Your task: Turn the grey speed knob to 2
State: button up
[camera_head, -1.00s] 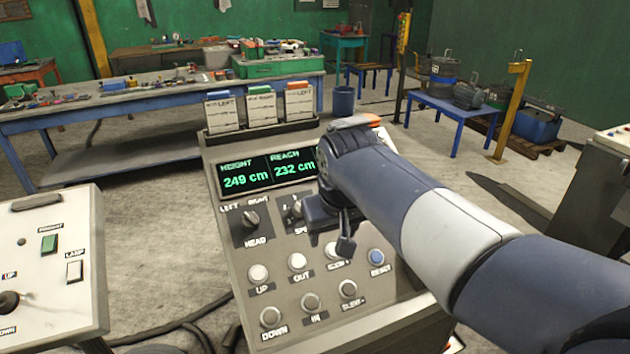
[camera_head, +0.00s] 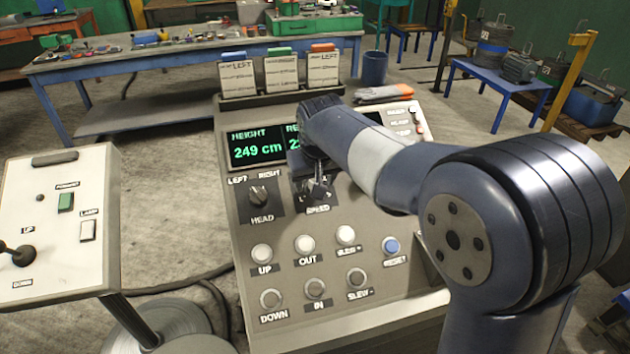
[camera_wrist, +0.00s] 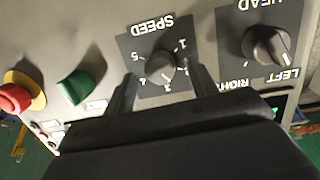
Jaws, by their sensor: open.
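The grey speed knob (camera_wrist: 160,66) sits on a dark plate on the sloped console. In the wrist view the panel is upside down, and the scale numbers run around the knob. Its pale pointer mark appears to face the 3. My gripper (camera_wrist: 164,76) is open, with one finger to each side of the knob's near edge. I cannot tell whether either finger touches it. In the head view my gripper (camera_head: 317,188) is over the SPEED plate, and my arm and gripper largely hide the knob.
The HEAD knob (camera_head: 258,196) is just left of the speed knob. Round buttons, including the blue RESET button (camera_head: 390,245), lie below. A green switch (camera_wrist: 80,85) and a red button (camera_wrist: 14,97) are on the speed knob's other side. Card holders (camera_head: 283,75) stand behind the display (camera_head: 257,147).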

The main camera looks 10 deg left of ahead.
jog(key=shift+x, duration=0.75)
jog(key=shift+c, duration=0.4)
